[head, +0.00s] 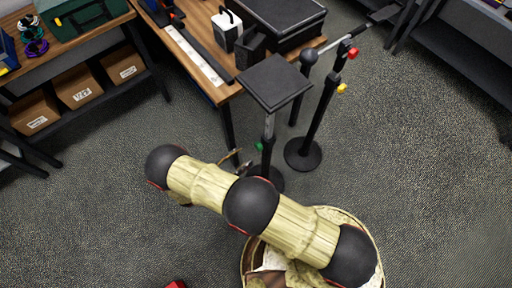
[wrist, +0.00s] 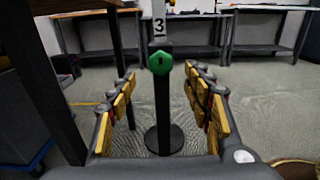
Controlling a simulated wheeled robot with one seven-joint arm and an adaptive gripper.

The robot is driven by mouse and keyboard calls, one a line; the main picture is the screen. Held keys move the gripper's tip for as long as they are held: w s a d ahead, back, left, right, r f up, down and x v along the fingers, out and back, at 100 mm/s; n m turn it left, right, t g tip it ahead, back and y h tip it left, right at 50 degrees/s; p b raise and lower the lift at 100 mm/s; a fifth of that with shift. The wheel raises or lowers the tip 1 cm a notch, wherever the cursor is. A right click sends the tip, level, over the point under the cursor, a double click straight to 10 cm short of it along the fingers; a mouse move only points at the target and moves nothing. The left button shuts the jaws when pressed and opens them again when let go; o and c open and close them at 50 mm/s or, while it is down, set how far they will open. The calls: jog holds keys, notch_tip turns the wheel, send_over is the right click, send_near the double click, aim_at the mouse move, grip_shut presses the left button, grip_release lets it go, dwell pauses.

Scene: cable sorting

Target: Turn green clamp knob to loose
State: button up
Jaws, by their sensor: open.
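The green clamp knob (wrist: 160,63) sits on a dark upright post (wrist: 162,110) in the wrist view, nearly centred. A small part of the knob (head: 259,146) shows in the head view, on the stand below a black square top plate (head: 274,82). My gripper (wrist: 160,77) is open, with its yellow-padded fingers to the left and right of the post. Nothing is between the pads except the view of the knob and post; I see no contact. In the head view my arm hides most of the gripper and part of the stand's base.
A second stand (head: 318,115) with red and yellow knobs is to the right. A wooden workbench (head: 205,75) is behind, and its dark leg (wrist: 50,75) is close on the left in the wrist view. Shelves with boxes (head: 78,90) are at left. Carpet is clear at right.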

aim_at(258, 147)
jog(key=b+x, duration=0.1)
jog(key=x, duration=0.6)
jog(key=shift+d, duration=0.15)
jog(key=shift+c, duration=0.4)
jog(key=shift+f, duration=0.1)
jog(key=c, duration=1.1)
jog(key=shift+n, duration=0.4)
jog(key=shift+w+n, duration=0.1)
jog(key=shift+n, duration=9.4)
